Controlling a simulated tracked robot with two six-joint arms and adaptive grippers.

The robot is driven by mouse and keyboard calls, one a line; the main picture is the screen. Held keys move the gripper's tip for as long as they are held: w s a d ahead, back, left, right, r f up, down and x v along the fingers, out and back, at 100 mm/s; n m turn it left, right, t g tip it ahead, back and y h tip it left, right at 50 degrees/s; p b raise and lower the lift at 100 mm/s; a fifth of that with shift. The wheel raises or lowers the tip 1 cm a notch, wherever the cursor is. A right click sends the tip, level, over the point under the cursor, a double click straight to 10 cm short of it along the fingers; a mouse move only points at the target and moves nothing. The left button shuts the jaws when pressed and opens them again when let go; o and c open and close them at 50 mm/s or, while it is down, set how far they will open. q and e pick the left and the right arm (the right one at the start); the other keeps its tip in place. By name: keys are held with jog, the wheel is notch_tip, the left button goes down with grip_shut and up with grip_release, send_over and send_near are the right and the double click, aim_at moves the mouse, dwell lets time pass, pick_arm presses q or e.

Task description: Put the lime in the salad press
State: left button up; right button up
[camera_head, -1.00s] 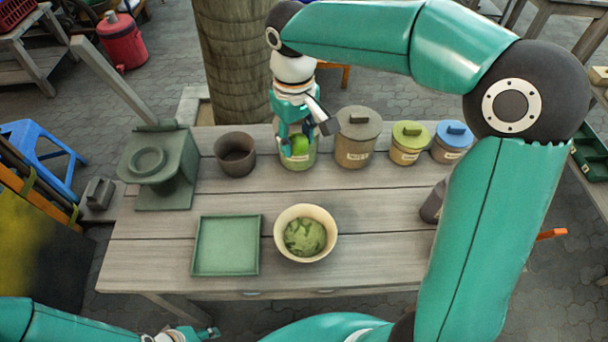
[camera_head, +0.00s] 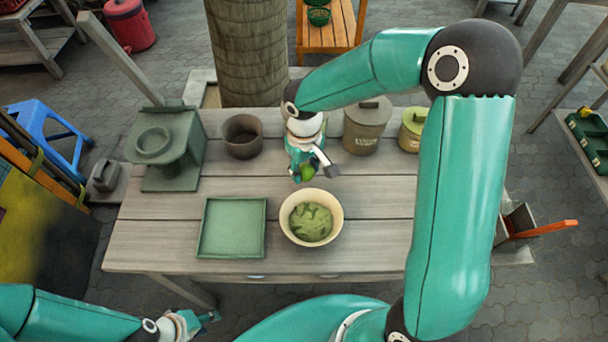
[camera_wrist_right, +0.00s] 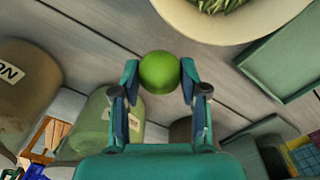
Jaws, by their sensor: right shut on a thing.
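The round green lime (camera_head: 307,174) is between the fingers of my right gripper (camera_head: 303,172). It also shows in the right wrist view (camera_wrist_right: 159,72), pinched between both fingertips. The gripper holds it above the table, behind the cream bowl. A dark green press (camera_head: 175,158) with a round ring on top stands at the table's back left, well to the left of the lime. A long grey lever rises from behind it. My left gripper (camera_head: 208,318) is at the bottom left, in front of the table, small and seen from the side; its opening is unclear.
A cream bowl (camera_head: 335,206) with green contents and a square green tray (camera_head: 262,215) stand at the front. A brown pot (camera_head: 242,137) is between the press and my right gripper. Lidded jars (camera_head: 367,126) are at the back right.

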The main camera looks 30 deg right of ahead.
aim_at(305, 176)
jog(key=shift+f, duration=1.55)
jog(key=shift+f, duration=0.15)
jog(key=o, duration=1.1)
jog(key=shift+o, duration=0.2)
